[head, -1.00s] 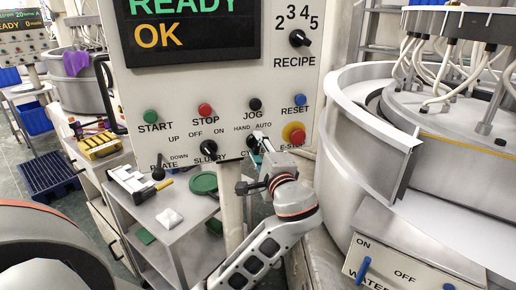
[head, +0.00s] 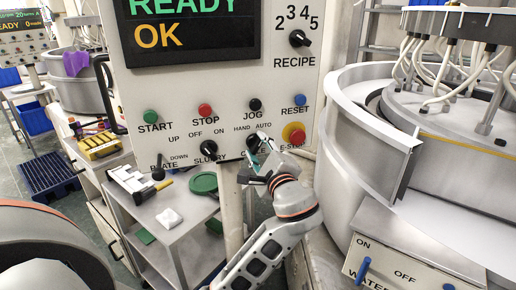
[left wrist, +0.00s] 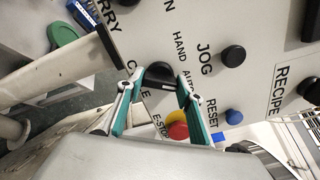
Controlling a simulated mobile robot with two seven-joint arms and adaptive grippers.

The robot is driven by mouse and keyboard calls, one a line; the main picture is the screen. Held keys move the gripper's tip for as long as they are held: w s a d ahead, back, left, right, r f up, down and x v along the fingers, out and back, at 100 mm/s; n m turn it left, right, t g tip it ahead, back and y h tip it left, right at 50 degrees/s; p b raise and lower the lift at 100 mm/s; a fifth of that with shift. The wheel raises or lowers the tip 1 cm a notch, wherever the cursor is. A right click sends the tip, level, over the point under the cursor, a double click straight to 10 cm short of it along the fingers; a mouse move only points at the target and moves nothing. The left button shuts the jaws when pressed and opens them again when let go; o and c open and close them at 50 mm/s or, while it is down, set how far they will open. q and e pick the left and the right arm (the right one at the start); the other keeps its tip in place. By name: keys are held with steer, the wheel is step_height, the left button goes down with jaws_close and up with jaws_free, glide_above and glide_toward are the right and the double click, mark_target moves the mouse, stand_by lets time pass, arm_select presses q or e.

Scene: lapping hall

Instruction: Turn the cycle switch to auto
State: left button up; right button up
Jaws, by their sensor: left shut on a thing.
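The cycle switch is a black knob (head: 252,143) low on the white control panel (head: 225,88), under the HAND and AUTO labels. My left gripper (head: 256,156) reaches it from below right and partly covers the CYCLE label. In the left wrist view the knob (left wrist: 157,73) sits between the two teal-padded fingers, and my left gripper (left wrist: 161,86) is shut on it. A pale mark on the knob shows near the finger on the AUTO side; its exact setting is hard to tell. My right gripper is not in view.
The slurry switch (head: 208,148) is close on the left, the red e-stop button (head: 294,134) close on the right. The jog button (head: 255,104) is above. A grey cart (head: 180,222) stands below left, a large round machine (head: 350,150) at the right.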

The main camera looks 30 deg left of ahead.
arm_select(q)
steer(key=o, duration=1.1)
steer(key=shift+d, duration=0.1)
steer(key=v, duration=0.7)
steer(key=shift+s+d, duration=0.15)
steer(key=shift+s, duration=0.05)
steer(key=shift+f, duration=0.15)
